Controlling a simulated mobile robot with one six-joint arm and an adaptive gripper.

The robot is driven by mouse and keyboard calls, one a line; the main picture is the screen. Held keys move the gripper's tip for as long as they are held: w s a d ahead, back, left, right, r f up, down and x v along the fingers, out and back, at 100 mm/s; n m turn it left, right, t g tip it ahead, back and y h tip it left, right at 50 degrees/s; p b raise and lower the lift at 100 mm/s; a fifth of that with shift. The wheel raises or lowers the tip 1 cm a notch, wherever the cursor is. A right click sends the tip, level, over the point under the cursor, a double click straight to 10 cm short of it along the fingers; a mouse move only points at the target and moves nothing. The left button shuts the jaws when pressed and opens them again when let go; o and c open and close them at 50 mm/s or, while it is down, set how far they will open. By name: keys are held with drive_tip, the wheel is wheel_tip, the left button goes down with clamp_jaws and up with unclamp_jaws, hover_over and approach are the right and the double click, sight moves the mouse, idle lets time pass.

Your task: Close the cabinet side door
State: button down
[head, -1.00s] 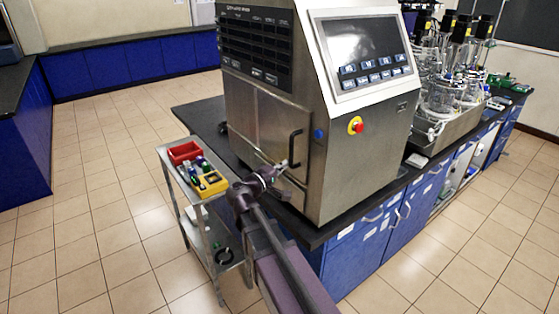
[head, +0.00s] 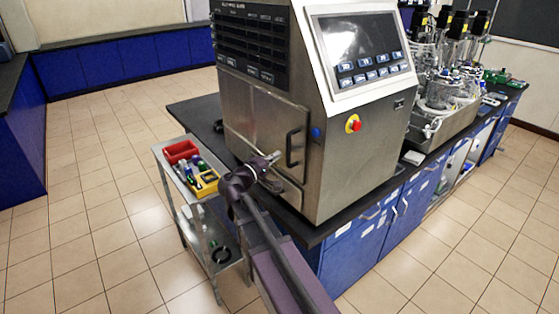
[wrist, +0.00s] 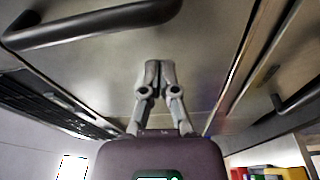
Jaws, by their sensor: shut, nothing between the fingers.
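The steel cabinet (head: 350,165) stands on the dark bench top. Its side door (head: 262,122), with a black bar handle (head: 293,148), is on the left face. The door looks flush or nearly flush; I cannot tell whether a small gap remains. My gripper (head: 277,156) is in front of the door's lower part, just left of the handle. In the wrist view, my gripper (wrist: 158,70) has its fingers together and empty, pointing at the steel door panel (wrist: 205,65). The handle (wrist: 90,22) is at upper left there. I cannot tell whether the fingertips touch the panel.
A small steel cart (head: 213,228) with a red bin (head: 181,152) and a yellow holder (head: 207,184) stands left of my arm, close to the bench. Glass bioreactors (head: 445,85) stand behind the cabinet at right. The tiled floor at left is clear.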

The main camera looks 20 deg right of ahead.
drive_tip(key=v, duration=1)
drive_tip(key=shift+f, duration=0.1)
drive_tip(key=s+d+f+m+g+y, duration=0.1)
drive_tip(key=s+d+f+g+y, duration=0.2)
drive_tip(key=f, duration=0.3)
drive_tip(key=s+d+f+m+g+y, duration=0.2)
drive_tip(key=s+f+g+y, duration=0.1)
drive_tip(key=f, duration=0.3)
drive_tip(key=s+a+f+m+g+y, duration=0.1)
drive_tip(key=s+a+f+g+y, duration=0.2)
drive_tip(key=y, duration=0.7)
drive_tip(key=shift+s+a+f, duration=1.05)
drive_tip(key=shift+s+f, duration=1.1)
drive_tip(key=shift+s, duration=0.65)
